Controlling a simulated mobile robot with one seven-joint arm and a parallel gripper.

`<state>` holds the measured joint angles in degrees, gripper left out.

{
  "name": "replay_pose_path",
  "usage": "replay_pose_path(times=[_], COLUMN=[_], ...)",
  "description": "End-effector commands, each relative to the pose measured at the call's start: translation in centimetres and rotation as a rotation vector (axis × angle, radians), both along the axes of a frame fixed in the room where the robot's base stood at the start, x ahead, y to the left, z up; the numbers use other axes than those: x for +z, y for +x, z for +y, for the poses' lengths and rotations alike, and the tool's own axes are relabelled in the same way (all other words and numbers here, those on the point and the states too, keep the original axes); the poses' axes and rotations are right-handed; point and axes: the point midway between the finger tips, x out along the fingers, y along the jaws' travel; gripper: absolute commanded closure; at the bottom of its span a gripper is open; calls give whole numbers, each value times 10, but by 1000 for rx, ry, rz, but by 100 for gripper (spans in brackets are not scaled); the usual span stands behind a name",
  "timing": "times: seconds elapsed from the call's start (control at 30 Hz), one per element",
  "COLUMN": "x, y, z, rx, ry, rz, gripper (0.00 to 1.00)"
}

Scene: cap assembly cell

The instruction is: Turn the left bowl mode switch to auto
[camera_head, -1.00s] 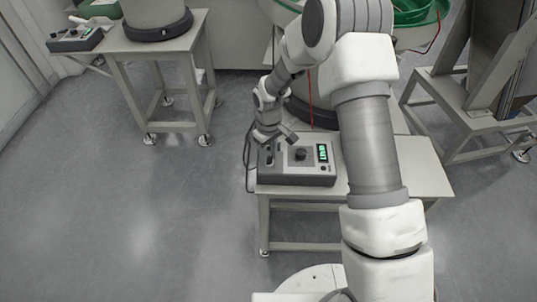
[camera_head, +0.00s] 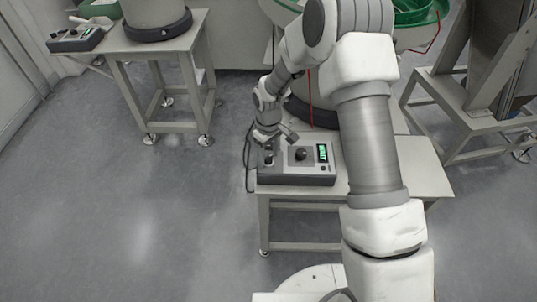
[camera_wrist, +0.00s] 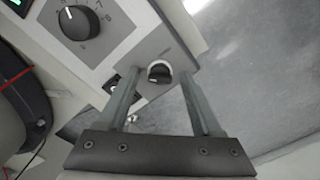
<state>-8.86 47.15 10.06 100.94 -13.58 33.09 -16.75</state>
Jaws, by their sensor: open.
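A grey control box (camera_head: 292,178) stands on the middle table under a feeder bowl, and my gripper (camera_head: 268,144) is over its left end. In the wrist view, a small black rotary switch (camera_wrist: 159,72) with a pale mark sits near the edge of the panel. It lies between the tips of my open gripper (camera_wrist: 161,76), with a gap visible on both sides. Contact with the panel cannot be told. The writing by the switch is too small to read.
A large numbered dial (camera_wrist: 78,22) and a green display (camera_head: 322,153) are on the same box. A dark rocker switch (camera_wrist: 116,86) is partly hidden by one finger. Another control box (camera_head: 75,39) is on the far-left table. The floor at left is clear.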

Motion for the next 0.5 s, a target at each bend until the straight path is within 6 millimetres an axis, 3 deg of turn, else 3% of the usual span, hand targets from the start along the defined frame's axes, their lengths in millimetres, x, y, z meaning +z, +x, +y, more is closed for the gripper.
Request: replay_pose_path(times=[0.17,0.5], x=[17,97], y=[1,1], z=[0,0], rx=[-1,0], ry=[1,1], rz=[-4,-6], gripper=[33,33])
